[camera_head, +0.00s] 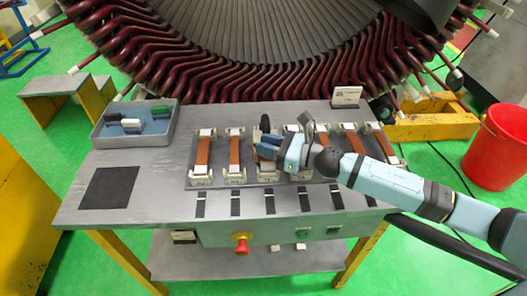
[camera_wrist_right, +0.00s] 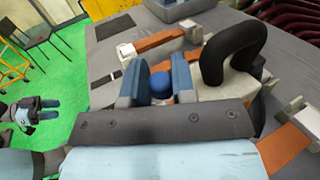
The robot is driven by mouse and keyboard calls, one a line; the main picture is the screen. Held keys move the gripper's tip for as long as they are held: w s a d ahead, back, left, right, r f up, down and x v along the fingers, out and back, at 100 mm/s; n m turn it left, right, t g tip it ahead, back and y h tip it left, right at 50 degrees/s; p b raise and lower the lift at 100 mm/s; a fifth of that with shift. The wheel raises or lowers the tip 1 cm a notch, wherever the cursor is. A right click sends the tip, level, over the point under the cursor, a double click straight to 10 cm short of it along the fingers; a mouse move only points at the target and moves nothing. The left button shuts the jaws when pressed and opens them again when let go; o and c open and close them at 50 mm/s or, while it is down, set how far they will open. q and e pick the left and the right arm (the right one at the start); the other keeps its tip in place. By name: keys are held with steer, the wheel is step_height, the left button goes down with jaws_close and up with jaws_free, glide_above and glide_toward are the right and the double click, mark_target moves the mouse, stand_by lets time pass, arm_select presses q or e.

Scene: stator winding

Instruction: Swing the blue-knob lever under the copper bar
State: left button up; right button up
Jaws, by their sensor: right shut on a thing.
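A row of copper bars sits in pale clamp fixtures on the bench; the second from the left (camera_head: 235,150) is clear to see. My right gripper (camera_head: 262,150) reaches in from the right over the fixture beside it. In the right wrist view, its two blue fingers (camera_wrist_right: 159,82) are shut on a round blue knob (camera_wrist_right: 161,85). A black looped handle (camera_wrist_right: 233,48) rises from the pale clamp just beyond the fingers. The lever below the knob is hidden by the gripper. A small dark form with bluish parts, apparently my left gripper (camera_wrist_right: 35,110), shows at far left; its jaws are unclear.
The large stator (camera_head: 260,40) with dark red coils stands close behind. A red bucket (camera_head: 497,148) stands on the floor at right.

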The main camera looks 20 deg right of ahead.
steer(key=shift+w+d+f+n+g+y+b, duration=0.1)
steer(key=shift+d+f+n+g+y+b, duration=0.1)
steer(key=shift+n+g+y+b, duration=0.3)
steer(key=shift+w+d+f+n+g+y+b, duration=0.1)
steer(key=shift+f+n+g+y+b, duration=0.15)
steer(key=shift+g+b, duration=0.35)
steer(key=shift+w+d+r+n+g+y+b, duration=0.15)
steer(key=shift+n+g+y+b, duration=0.4)
steer(key=shift+n+g+b, duration=0.5)
steer(key=shift+w+d+r+g+y+b, duration=0.15)
steer(key=shift+g+y+b, duration=0.3)
steer(key=shift+b, duration=0.7)
arm_select(q)
steer(key=f, duration=0.2)
steer(key=w+d+f, duration=0.1)
steer(key=shift+w+f, duration=0.1)
steer(key=shift+f, duration=0.2)
arm_select(e)
steer(key=shift+n+g, duration=0.4)
steer(key=shift+r, duration=0.1)
arm_select(q)
steer(key=shift+a+f, duration=0.1)
steer(key=shift+a, duration=0.05)
